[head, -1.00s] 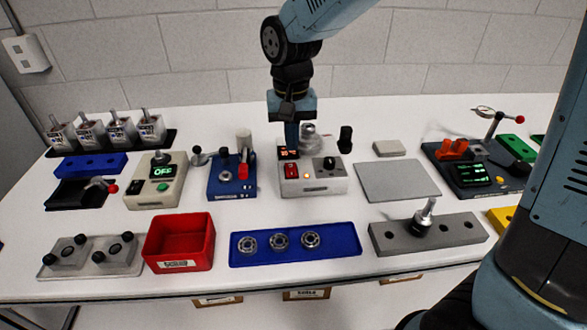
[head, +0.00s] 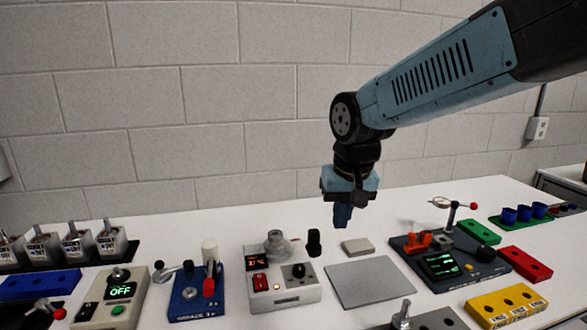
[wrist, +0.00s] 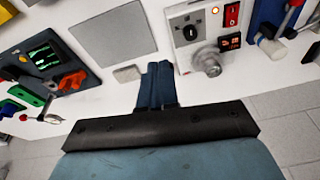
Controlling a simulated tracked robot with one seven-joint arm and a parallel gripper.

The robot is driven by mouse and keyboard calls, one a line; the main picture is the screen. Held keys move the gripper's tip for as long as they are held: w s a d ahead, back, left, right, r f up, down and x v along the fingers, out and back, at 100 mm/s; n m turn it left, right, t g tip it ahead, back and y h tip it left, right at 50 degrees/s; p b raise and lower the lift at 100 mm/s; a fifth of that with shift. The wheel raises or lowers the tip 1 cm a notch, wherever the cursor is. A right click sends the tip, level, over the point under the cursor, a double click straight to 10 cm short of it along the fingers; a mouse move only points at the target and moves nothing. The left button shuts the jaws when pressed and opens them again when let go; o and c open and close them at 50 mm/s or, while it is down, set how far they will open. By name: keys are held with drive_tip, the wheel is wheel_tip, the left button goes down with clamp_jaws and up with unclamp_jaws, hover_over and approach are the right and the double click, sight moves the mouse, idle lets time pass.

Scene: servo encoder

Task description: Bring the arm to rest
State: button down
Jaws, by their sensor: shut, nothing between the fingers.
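My gripper (head: 342,216) hangs from my blue-grey arm, above the back part of the white table (head: 440,200) and in front of the block wall. Its fingers point down and are closed together with nothing between them. In the wrist view the shut blue fingers (wrist: 156,84) reach toward a small grey block (wrist: 127,74) and the white device. In the head view that grey block (head: 357,246) lies just right of and below the fingertips. The gripper appears apart from everything on the table.
A white device with a red switch (head: 283,288) stands left of the gripper. A grey plate (head: 370,283) lies in front. A dark station with a green screen (head: 450,262) is to the right. A blue fixture with levers (head: 200,295) stands further left. Clear air surrounds the gripper.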

drive_tip(key=s+d+r+m+t, duration=0.1)
drive_tip(key=s+d+r+t, duration=0.2)
drive_tip(key=s+d, duration=0.7)
drive_tip(key=d, duration=0.4)
drive_tip(key=shift+r+h, duration=0.35)
drive_tip(key=shift+h, duration=0.05)
